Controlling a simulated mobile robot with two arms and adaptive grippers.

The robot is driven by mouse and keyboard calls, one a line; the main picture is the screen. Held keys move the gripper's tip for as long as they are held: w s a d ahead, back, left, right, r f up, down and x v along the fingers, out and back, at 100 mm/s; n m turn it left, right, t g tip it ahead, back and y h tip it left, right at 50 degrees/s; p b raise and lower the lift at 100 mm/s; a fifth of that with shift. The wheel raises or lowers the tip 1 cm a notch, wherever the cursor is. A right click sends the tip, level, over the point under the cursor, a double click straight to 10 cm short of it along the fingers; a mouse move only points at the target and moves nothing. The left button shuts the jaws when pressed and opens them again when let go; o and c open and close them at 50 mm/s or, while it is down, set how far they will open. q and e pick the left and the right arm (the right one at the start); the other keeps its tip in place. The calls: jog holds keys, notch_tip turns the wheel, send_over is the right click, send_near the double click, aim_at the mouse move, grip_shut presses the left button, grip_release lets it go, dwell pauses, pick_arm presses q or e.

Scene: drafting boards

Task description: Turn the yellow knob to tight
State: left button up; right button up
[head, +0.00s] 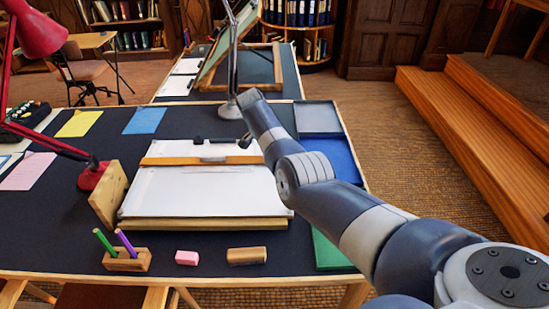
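I do not see a yellow knob in the head view; I cannot tell whether my arm hides it. A drafting board (205,224) with a white sheet (200,193) lies on the dark-topped table (60,235). A wooden straightedge (180,161) crosses the sheet near its top. My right arm comes in from the lower right and reaches over the board's right side. My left gripper is not in view.
A red lamp (92,176) and an upright wooden piece (108,195) stand left of the board. A pen holder (127,260), pink eraser (187,257) and wooden block (246,255) lie in front. A grey tray (317,118) and wooden steps (470,125) are right.

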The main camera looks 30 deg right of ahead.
jog(key=shift+f+b, duration=0.1)
jog(key=shift+b, duration=0.2)
jog(key=o, duration=1)
jog(key=shift+o, duration=0.2)
jog(key=w+v, duration=0.1)
jog(key=v, duration=1.1)
jog(key=shift+s, duration=0.35)
